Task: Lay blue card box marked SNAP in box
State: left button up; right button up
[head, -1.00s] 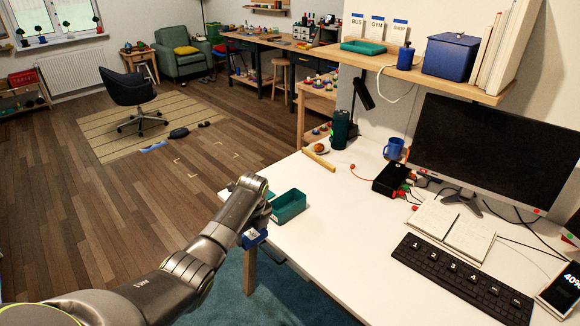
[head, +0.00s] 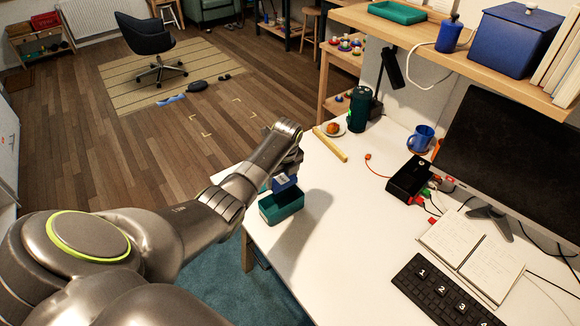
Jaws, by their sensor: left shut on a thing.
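A small blue card box (head: 284,184) with a pale label is held by my left gripper (head: 287,174). It is just above the open teal box (head: 281,206) at the left edge of the white desk, over the box's far side. The gripper's fingers are mostly hidden behind my arm and wrist. The label's letters are too small to read. The near part of the teal box's inside shows and looks empty. My right gripper is not in view.
The white desk (head: 335,238) is clear to the right of the teal box. A notebook (head: 470,248) and keyboard lie at right.

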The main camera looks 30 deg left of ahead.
aim_at(282, 193)
pick_arm(q)
jog(key=shift+s+r, duration=0.3)
jog(key=shift+s, duration=0.25)
jog(key=shift+w+f+p, duration=0.1)
jog(key=shift+w+p, duration=0.1)
jog(key=shift+p, duration=0.1)
jog(key=shift+d+f, duration=0.1)
jog(key=shift+f, duration=0.1)
jog(key=shift+f+b, duration=0.65)
jog(key=shift+f, duration=0.2)
jog(key=shift+f+b, duration=1.8)
jog(key=shift+f, duration=0.9)
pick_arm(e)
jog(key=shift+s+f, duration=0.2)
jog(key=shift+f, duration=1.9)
pick_arm(q)
jog(key=o, duration=1)
jog(key=shift+c, duration=0.2)
